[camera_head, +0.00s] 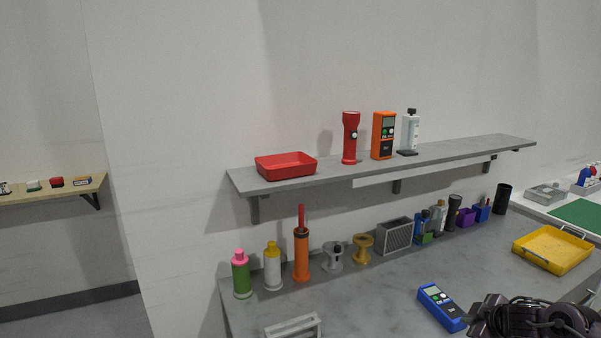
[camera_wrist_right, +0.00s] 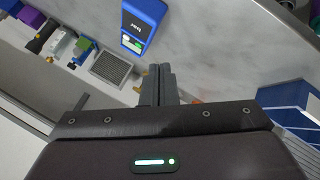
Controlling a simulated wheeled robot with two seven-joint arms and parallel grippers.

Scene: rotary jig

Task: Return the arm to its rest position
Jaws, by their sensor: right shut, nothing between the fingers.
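My right gripper (camera_head: 472,318) is at the bottom right of the head view, just right of a blue meter (camera_head: 442,307) that lies on the grey workbench (camera_head: 375,290). In the right wrist view the two fingers of my right gripper (camera_wrist_right: 161,70) are pressed together with nothing between them. The blue meter also shows there (camera_wrist_right: 143,18), beyond the fingertips and apart from them. My left gripper is not in view.
Bottles, spools and small bins line the bench's back edge, with an orange pump (camera_head: 301,258) among them. A yellow tray (camera_head: 553,249) lies at the right. A wall shelf (camera_head: 440,157) holds a red tray (camera_head: 286,165), red flashlight (camera_head: 350,137) and orange meter (camera_head: 383,135).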

